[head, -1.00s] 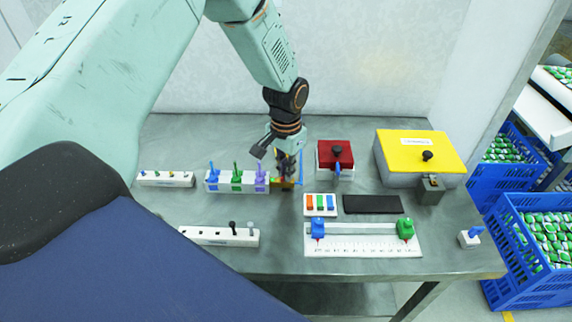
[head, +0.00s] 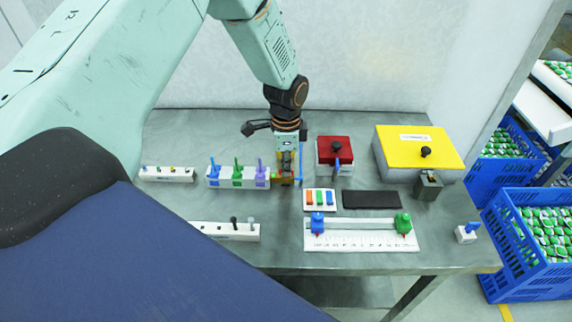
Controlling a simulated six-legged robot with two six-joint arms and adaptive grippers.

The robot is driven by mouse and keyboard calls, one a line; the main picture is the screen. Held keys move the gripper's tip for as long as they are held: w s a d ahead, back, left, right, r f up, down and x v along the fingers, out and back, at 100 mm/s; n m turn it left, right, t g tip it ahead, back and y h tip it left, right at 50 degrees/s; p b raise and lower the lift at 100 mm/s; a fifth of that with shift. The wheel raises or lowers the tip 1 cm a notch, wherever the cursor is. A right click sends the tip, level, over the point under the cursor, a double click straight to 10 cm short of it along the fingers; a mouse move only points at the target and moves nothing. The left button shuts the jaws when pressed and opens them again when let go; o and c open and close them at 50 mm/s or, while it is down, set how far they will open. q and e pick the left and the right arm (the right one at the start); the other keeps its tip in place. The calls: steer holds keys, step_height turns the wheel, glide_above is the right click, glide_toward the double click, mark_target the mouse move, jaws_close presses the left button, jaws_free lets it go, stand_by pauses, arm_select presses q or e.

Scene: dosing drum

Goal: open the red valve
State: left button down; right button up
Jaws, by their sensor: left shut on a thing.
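My left gripper (head: 285,174) points straight down at the right end of a white block that holds blue, green and purple levers. It is shut on a small part there, which shows only as a little red and yellow at the fingertips. This appears to be the red valve, but my fingers and wrist hide most of it, so its angle cannot be told. A thin blue upright piece (head: 301,164) stands just right of the fingers. My right gripper is not in view.
The white lever block (head: 225,184) is left of the gripper. A red-lidded box (head: 335,148) with a blue handle and a yellow-lidded box (head: 405,150) stand to the right. A white ruler board (head: 360,240) with blue and green sliders lies in front. A black mat (head: 371,199) is clear.

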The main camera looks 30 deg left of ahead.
arm_select(q)
steer(key=shift+m, duration=0.5)
steer(key=c, duration=1.5)
jaws_free()
steer(key=shift+r, duration=0.1)
step_height(320, 180, up, 12)
steer(key=shift+f, duration=0.1)
